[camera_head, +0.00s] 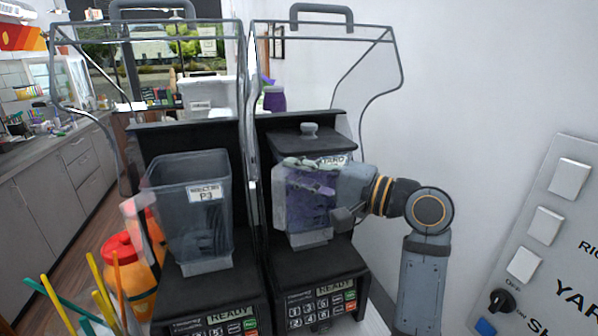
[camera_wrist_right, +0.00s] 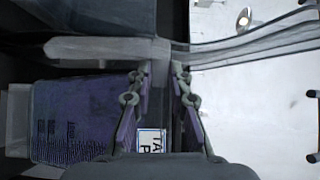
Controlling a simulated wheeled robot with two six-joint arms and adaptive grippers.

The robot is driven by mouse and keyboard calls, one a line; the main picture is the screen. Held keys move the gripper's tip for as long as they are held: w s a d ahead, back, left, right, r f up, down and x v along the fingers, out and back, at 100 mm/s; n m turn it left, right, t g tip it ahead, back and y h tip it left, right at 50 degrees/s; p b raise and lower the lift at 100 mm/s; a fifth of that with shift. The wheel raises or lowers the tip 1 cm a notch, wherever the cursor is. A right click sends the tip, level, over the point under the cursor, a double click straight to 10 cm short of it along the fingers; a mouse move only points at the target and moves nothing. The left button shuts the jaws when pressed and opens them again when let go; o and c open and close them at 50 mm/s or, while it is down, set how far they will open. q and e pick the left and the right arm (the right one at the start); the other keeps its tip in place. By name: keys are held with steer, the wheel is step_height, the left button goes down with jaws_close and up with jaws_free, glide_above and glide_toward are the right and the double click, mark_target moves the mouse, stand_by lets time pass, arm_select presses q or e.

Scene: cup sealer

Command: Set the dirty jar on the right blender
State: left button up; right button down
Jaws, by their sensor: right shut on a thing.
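The dirty jar (camera_head: 305,200), clear with purple residue, is upright at the right blender (camera_head: 318,275). Its foot is at the blender's black base; I cannot tell whether it is fully seated. My right gripper (camera_head: 345,195) reaches in from the right and is shut on the jar's right side. In the right wrist view, the purple-stained jar (camera_wrist_right: 75,115) lies to the left, and the fingers (camera_wrist_right: 162,95) close on a grey part of it, with a label partly visible below. A black lid with a grey knob (camera_head: 309,132) shows above the jar. My left gripper is out of view.
The left blender (camera_head: 210,300) carries a clear jar labelled P3 (camera_head: 190,205). Clear hoods (camera_head: 385,75) stand raised over both. An orange bottle (camera_head: 130,270) and colored straws (camera_head: 100,290) are at left. A button panel (camera_head: 545,240) is at right.

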steer(key=shift+s+r, duration=0.15)
steer(key=shift+r, duration=0.1)
steer(key=shift+f+b, duration=0.3)
steer(key=shift+f, duration=0.3)
stand_by(0.4)
steer(key=shift+f, duration=0.7)
stand_by(1.1)
steer(key=c, duration=1.2)
jaws_free()
steer(key=shift+o, duration=0.2)
steer(key=v, duration=0.7)
steer(key=shift+d, duration=0.2)
steer(key=shift+f, duration=0.15)
